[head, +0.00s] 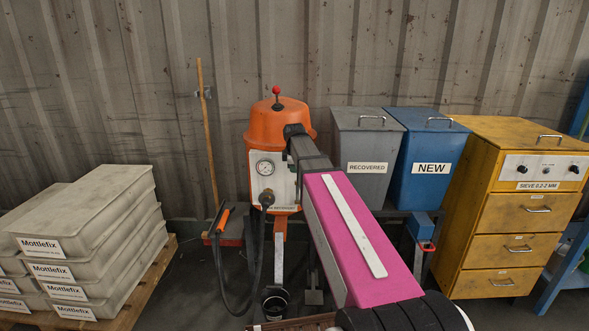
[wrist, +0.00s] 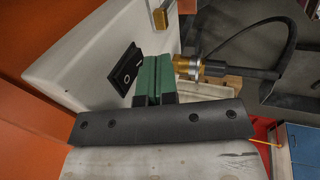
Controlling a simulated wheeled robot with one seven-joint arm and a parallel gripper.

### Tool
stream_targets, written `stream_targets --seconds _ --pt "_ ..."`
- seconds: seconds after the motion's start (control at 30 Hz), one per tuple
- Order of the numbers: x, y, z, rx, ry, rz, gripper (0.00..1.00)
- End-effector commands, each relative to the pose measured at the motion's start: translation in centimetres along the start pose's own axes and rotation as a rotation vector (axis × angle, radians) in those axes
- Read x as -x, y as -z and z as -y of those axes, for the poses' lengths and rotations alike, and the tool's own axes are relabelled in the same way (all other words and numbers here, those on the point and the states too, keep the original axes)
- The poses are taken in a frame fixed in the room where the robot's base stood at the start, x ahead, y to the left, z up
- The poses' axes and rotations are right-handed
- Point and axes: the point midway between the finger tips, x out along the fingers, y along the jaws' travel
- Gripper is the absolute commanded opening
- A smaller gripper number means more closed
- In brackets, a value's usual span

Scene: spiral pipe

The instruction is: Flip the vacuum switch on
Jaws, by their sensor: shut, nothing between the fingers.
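The vacuum is an orange domed machine (head: 280,122) with a white front panel (head: 284,190) and a round gauge. In the wrist view its black rocker switch (wrist: 123,72) sits on the pale panel (wrist: 115,35), with small white marks on it. I cannot tell which way the rocker is set. My gripper (wrist: 155,62) has green fingers, shut together and empty, just right of the switch in the wrist view. I cannot tell whether they touch it. In the head view my arm hides the switch and my fingers.
A brass fitting with a black hose (wrist: 188,67) is just right of my fingers. Grey (head: 367,140) and blue (head: 427,145) bins and a yellow sieve cabinet (head: 520,215) stand to the right. Mottlefix slabs (head: 90,230) are stacked on a pallet at left. A corrugated wall closes the back.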

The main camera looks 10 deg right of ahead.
Motion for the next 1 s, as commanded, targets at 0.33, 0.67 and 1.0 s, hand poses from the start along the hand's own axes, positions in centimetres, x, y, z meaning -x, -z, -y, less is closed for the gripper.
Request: stream_targets --seconds 0.33,0.67,1.0 --pt "-0.33 -0.02 -0.72 0.0 0.0 0.0 0.0" --pt "-0.78 -0.02 -1.26 0.0 -0.01 0.0 0.0" --pt "-0.48 -0.02 -1.39 0.0 -0.009 0.0 0.0"
